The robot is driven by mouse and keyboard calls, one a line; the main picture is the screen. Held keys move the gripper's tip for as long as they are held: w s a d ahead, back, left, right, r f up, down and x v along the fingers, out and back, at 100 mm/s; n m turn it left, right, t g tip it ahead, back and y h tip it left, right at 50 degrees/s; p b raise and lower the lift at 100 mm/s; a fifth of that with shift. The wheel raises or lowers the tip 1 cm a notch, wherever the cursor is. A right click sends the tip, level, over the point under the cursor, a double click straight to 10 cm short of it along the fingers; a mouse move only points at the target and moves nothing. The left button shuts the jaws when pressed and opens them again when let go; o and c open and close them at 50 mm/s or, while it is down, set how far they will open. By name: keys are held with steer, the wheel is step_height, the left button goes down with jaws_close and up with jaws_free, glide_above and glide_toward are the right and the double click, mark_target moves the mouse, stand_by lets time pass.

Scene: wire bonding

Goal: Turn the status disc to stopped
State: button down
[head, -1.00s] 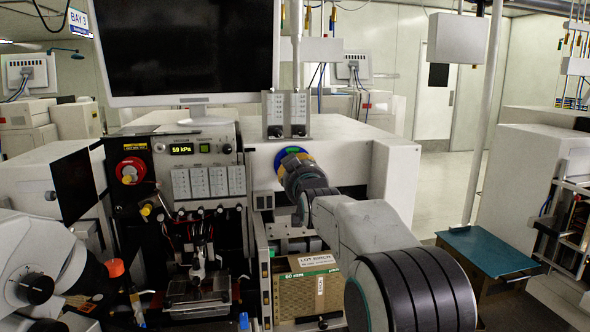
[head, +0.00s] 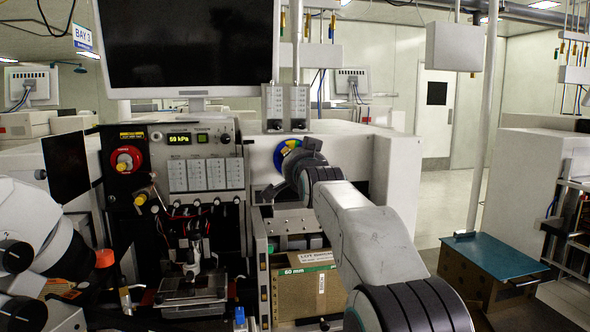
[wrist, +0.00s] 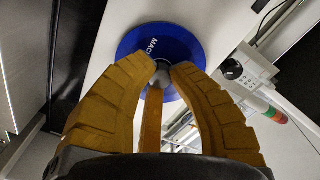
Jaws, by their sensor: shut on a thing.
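The status disc (head: 281,152) is on the pale front panel of the machine, right of the pressure readout. In the head view only part of its coloured face shows behind my gripper (head: 292,157). In the wrist view the disc is a blue round face (wrist: 143,40) with white lettering that starts "MAC"; the rest is covered. The hub is mostly hidden between the fingertips.
A red knob (head: 126,160) and a pressure readout (head: 180,139) are left of the disc. A cardboard box (head: 304,290) stands below my arm.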

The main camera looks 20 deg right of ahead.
steer(key=shift+r+m, duration=0.2)
steer(key=shift+m, duration=0.9)
steer(key=c, duration=1.1)
jaws_free()
steer(key=shift+f, duration=0.15)
steer(key=shift+v, duration=6)
steer(key=shift+a, duration=0.1)
